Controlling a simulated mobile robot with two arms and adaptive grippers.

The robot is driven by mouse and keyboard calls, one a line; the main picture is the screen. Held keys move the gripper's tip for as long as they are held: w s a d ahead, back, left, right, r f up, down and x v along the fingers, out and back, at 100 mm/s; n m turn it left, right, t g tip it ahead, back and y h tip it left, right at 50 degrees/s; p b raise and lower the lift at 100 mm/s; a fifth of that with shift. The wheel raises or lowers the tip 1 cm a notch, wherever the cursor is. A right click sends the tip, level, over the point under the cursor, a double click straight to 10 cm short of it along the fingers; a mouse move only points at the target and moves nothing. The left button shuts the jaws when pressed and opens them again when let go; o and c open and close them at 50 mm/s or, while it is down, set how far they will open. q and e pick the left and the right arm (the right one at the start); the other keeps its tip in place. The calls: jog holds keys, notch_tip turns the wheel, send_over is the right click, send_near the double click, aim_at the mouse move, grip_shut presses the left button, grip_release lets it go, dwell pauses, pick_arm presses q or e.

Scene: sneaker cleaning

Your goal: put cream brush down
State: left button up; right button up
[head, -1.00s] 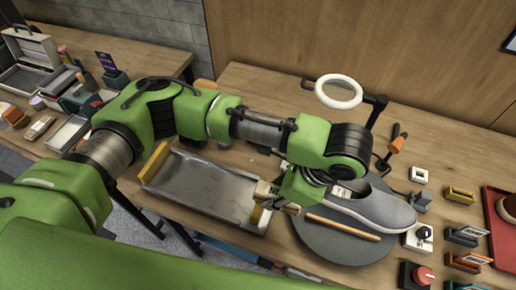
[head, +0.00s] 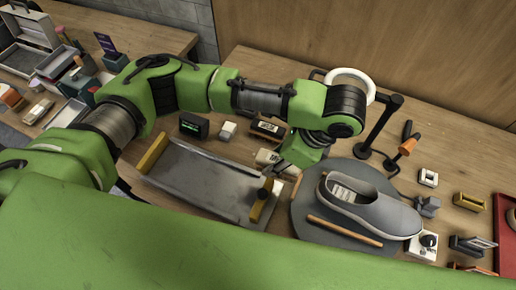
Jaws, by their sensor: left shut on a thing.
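My left gripper (head: 283,166) is shut, low over the table between the tray and the round grey turntable (head: 306,212). A pale block with dark lettering, which looks like the cream brush (head: 268,158), is at its fingers. The arm hides part of it, and I cannot tell whether it touches the table. A grey sneaker (head: 384,213) sits on the turntable with a thin wooden stick (head: 345,230) in front of it. My right gripper is not in view.
A grey metal tray (head: 205,180) with yellow end bars lies left of the turntable. Small blocks (head: 228,130) stand behind it. A ring lamp (head: 350,82) rises behind my arm. A white dial box (head: 424,244) and a red tray (head: 503,235) are at right.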

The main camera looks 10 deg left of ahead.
pick_arm(q)
jog(key=w+a+f, duration=0.4)
jog(key=w, duration=0.1)
jog(key=w+a+f, duration=0.2)
jog(key=w+f, duration=0.1)
jog(key=shift+w+a+f, duration=0.15)
jog(key=shift+w+f, duration=0.1)
jog(key=shift+f, duration=0.2)
notch_tip(320, 180, down, 3)
jog(key=shift+w+a+r+p, duration=0.1)
jog(key=shift+w+a+p, duration=0.05)
jog(key=shift+p, duration=0.6)
jog(key=shift+f, duration=0.25)
jog(key=o, duration=1.2)
jog(key=shift+f, duration=0.1)
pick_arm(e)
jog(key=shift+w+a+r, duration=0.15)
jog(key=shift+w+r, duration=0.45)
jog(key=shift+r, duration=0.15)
pick_arm(q)
jog(key=shift+o, duration=0.2)
